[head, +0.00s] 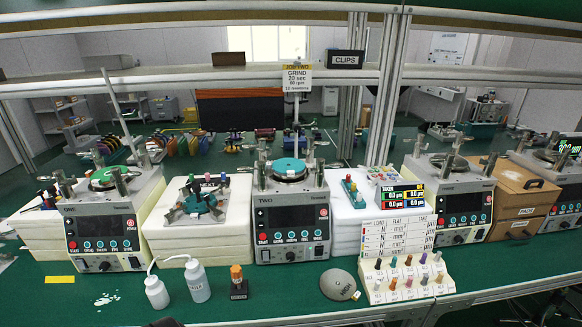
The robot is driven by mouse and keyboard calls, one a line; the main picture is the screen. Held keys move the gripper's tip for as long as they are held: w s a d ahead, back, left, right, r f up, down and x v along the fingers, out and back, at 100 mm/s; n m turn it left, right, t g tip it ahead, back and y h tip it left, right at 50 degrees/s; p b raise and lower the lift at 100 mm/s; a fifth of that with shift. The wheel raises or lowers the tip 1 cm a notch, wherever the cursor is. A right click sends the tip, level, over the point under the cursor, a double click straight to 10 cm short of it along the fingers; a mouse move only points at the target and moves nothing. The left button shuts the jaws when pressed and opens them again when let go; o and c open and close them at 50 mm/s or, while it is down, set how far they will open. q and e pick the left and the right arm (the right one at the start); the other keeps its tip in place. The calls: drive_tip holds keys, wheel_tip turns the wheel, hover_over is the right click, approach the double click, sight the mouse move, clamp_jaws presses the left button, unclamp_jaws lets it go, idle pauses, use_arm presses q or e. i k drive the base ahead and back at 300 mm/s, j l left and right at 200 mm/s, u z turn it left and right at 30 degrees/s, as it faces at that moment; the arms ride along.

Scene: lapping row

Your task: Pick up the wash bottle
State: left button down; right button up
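Two white bottles with bent spouts stand upright on the green bench top, in front of the gap between the machines marked ONE and TWO. The left wash bottle (157,293) is nearer the front edge. The right bottle (197,282) is a little farther back, has faint lettering low on its front and a long spout reaching left. They stand close together, and I cannot tell which one the task names. Neither of my grippers is in view. A small dark shape shows at the bottom edge below the bottles, too cut off to identify.
A dark block with an orange-topped piece (238,283) stands right of the bottles. Machine ONE (105,232) and machine TWO (291,224) stand behind. A grey disc (338,285) and a peg rack (405,285) lie farther right. White spill marks (106,299) and a yellow strip (60,279) lie left.

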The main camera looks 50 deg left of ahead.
sight(195, 275)
drive_tip(key=u, duration=1.5)
